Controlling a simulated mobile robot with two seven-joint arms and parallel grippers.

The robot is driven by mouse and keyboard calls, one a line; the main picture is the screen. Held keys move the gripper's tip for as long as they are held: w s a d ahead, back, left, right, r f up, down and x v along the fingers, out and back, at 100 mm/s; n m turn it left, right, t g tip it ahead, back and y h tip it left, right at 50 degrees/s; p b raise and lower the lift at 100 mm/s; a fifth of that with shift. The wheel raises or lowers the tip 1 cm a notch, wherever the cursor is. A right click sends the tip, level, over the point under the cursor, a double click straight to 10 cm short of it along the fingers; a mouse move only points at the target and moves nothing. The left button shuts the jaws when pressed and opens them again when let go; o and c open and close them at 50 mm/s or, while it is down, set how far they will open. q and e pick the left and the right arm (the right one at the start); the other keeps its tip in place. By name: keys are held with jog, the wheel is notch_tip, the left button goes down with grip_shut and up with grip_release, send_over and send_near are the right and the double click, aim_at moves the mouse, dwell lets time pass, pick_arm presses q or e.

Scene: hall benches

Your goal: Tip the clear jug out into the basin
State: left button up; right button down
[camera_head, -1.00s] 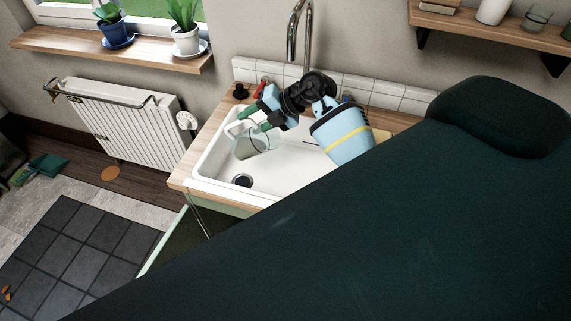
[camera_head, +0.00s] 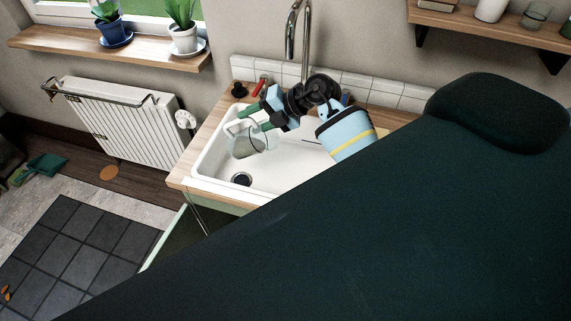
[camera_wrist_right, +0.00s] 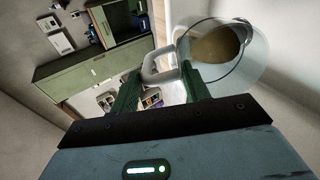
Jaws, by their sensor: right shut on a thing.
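The clear jug (camera_head: 243,145) is held over the left part of the white basin (camera_head: 272,180) and looks tilted in the head view. My right gripper (camera_head: 264,119) is shut on the jug's handle from above right. In the right wrist view, the gripper's green fingers (camera_wrist_right: 162,72) close around the pale handle. There the clear jug (camera_wrist_right: 252,62) shows a brownish patch inside; I cannot tell whether it is liquid or the base. My left gripper is not in view.
A tall tap (camera_head: 291,40) rises behind the basin. A red item (camera_head: 258,87) and a black knob-like item (camera_head: 239,89) sit on the wooden counter behind it. A radiator (camera_head: 125,118) stands to the left. A large dark shape hides the lower right.

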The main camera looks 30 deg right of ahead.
jog(key=shift+s+d+r+y, duration=0.2)
jog(key=shift+d+r+y, duration=0.05)
jog(key=shift+y, duration=0.05)
dwell(0.4)
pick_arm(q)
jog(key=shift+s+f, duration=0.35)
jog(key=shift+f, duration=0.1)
pick_arm(e)
jog(key=shift+s+d+r+t+y, duration=0.15)
jog(key=shift+s+d+t+y, duration=0.25)
jog(key=shift+t+y, duration=0.15)
dwell(0.5)
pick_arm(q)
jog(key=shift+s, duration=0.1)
pick_arm(e)
jog(key=shift+s+d+r, duration=0.15)
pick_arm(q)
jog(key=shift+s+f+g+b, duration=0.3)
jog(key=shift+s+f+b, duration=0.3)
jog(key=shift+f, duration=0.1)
pick_arm(e)
jog(key=shift+s+d+r+t+y, duration=0.1)
jog(key=shift+s+d+t+y, duration=0.35)
jog(key=shift+t+y, duration=0.1)
dwell(0.6)
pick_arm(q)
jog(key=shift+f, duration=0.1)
pick_arm(e)
jog(key=shift+d+r, duration=0.15)
